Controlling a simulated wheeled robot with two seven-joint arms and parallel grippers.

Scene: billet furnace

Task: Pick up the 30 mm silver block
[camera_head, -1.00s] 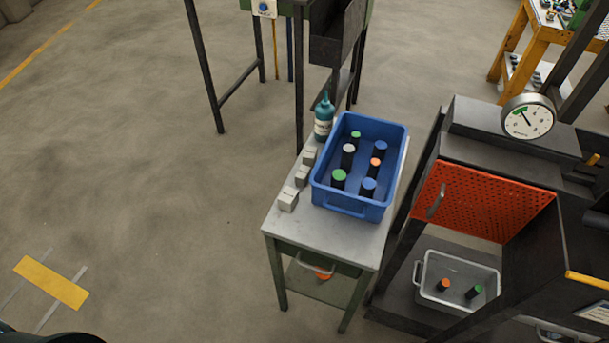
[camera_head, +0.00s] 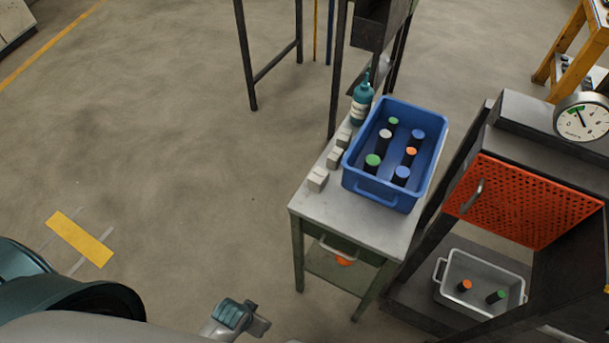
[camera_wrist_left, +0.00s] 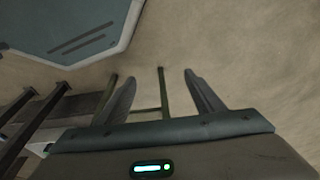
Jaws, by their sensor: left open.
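Three small silver-grey blocks stand in a row on the table, left of the blue crate, in the head view: a front block (camera_head: 318,180), a middle block (camera_head: 335,158) and a back block (camera_head: 344,138). The front one looks largest; their markings are too small to read, so I cannot tell which is 30 mm. My left gripper (camera_wrist_left: 159,76) is open and empty in the left wrist view, its two fingers apart over the floor. Part of my left arm shows at the bottom left of the head view, well short of the blocks. My right gripper is not in view.
The blue crate (camera_head: 375,190) holds several dark cylinders with coloured tops. A teal bottle (camera_head: 361,104) stands behind the blocks on the table (camera_head: 330,205). A furnace with an orange perforated door (camera_head: 515,200) and a grey tray (camera_head: 480,270) is at right.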

